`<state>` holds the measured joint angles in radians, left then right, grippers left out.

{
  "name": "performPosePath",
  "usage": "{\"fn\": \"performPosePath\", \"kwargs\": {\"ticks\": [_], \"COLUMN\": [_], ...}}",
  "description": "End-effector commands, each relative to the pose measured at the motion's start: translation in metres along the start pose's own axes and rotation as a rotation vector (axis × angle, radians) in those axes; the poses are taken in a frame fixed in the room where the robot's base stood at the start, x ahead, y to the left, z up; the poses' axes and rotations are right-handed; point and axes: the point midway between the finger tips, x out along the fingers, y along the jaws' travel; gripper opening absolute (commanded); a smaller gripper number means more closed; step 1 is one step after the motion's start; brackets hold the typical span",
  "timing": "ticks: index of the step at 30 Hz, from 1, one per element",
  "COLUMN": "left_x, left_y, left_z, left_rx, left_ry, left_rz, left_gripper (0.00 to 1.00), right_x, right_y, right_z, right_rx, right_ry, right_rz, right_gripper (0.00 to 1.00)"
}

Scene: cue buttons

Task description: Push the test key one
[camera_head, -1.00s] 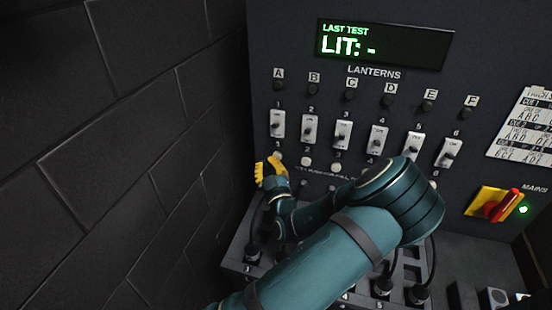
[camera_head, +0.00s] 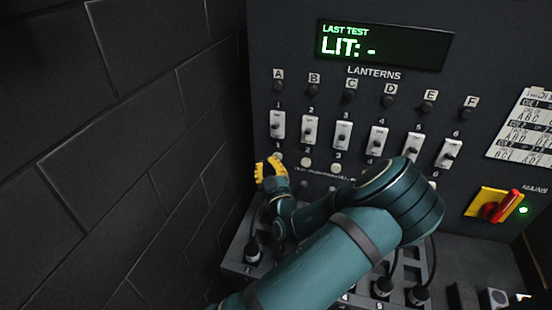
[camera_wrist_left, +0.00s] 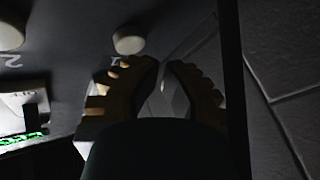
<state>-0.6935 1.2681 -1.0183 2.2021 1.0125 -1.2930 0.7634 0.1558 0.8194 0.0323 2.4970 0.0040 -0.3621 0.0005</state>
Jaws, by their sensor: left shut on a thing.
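Test key one (camera_head: 277,156) is a small round pale button under lantern switch 1, at the left of the panel. It also shows in the left wrist view (camera_wrist_left: 130,38), beside an upside-down 1. My left gripper (camera_head: 268,169), with yellow fingers, is just below and left of the key in the head view. In the left wrist view its fingertips (camera_wrist_left: 166,66) are close together, below the key in the picture and not around it. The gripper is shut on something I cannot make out. Contact with the key cannot be told. My right gripper is not in view.
The display (camera_head: 383,44) reads "LAST TEST LIT: -". Switch 1 (camera_head: 277,124) begins a row of numbered switches. Key two (camera_head: 307,162) is close on the right. A dark block wall (camera_head: 140,150) stands at the left. The red mains handle (camera_head: 508,206) is at the right.

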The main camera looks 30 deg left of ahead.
Motion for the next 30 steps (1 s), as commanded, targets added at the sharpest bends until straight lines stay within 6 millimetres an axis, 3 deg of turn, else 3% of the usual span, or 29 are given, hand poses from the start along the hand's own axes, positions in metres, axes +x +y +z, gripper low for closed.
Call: {"fn": "performPosePath", "kwargs": {"ticks": [30], "left_x": [0.0074], "left_y": [0.0039], "left_z": [0.0038], "left_rx": [0.0], "left_ry": [0.0], "left_rz": [0.0], "left_gripper": [0.0], "right_x": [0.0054], "right_y": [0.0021], "right_z": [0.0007], "right_rx": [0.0], "right_ry": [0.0], "right_rz": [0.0], "right_gripper": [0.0]}}
